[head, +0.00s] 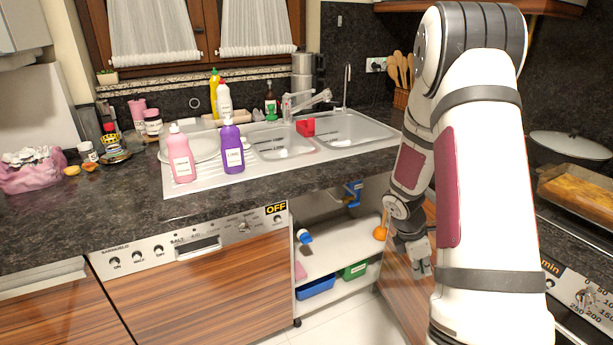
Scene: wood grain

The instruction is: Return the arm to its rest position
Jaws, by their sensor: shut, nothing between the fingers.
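My arm (480,170) stands large at the right of the head view, bent at the top and hanging down. My gripper (420,268) hangs low on its left side, below counter height, in front of the cabinet under the sink. The gripper is small in the view and appears shut and empty. Part of the arm behind the large white link is hidden.
The dark counter (90,215) holds a pink bottle (181,158), a purple bottle (231,150) and a double sink (345,130). Below it are a dishwasher (200,290) and an open shelf with a blue bin (316,287). A glass dish (580,190) stands at right.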

